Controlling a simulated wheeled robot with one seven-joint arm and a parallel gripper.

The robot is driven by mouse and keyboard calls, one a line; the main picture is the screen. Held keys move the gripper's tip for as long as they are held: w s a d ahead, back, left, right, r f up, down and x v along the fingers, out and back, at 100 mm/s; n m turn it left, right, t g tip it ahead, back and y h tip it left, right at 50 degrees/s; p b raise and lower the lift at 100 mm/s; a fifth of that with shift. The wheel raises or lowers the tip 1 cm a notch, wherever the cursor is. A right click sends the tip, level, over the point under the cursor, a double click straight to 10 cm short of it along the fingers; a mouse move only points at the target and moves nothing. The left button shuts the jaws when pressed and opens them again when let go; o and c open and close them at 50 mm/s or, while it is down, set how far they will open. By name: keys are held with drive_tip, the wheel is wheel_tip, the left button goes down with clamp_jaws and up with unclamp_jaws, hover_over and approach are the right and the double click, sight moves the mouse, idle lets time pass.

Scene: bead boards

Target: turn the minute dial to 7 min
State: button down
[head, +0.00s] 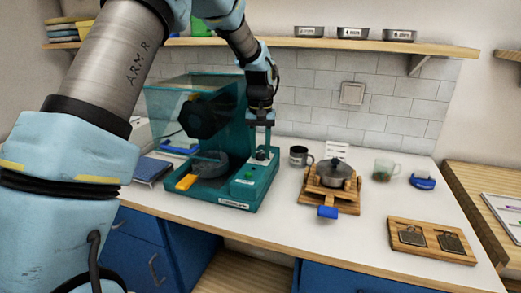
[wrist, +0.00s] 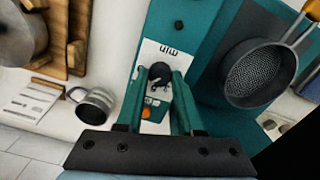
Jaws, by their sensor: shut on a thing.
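The teal machine (head: 228,190) stands on the white counter, with a clear cover at its left. Its minute dial (wrist: 160,74) is a dark round knob on a white panel (wrist: 176,52) marked "MIN" in the wrist view. My gripper (wrist: 160,82) points down at the panel, its two teal fingers closed on either side of the dial. In the head view my gripper (head: 260,146) is over the machine's right part, and the dial is small there. The dial's setting and most scale marks are hidden or too small to read.
A dark perforated pan (wrist: 262,72) with a yellow-orange handle sits in the machine beside the panel. A dark mug (head: 299,156), a pot (head: 335,173) on a wooden stand, a glass cup (head: 383,169) and a wooden board (head: 432,240) stand to the right.

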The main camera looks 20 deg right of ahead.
sight(261, 154)
drive_tip(key=c, duration=0.5)
unclamp_jaws()
drive_tip(key=shift+c, duration=0.2)
wheel_tip(261, 154, up, 11)
drive_tip(key=b, duration=0.2)
drive_tip(key=shift+s+f, duration=0.15)
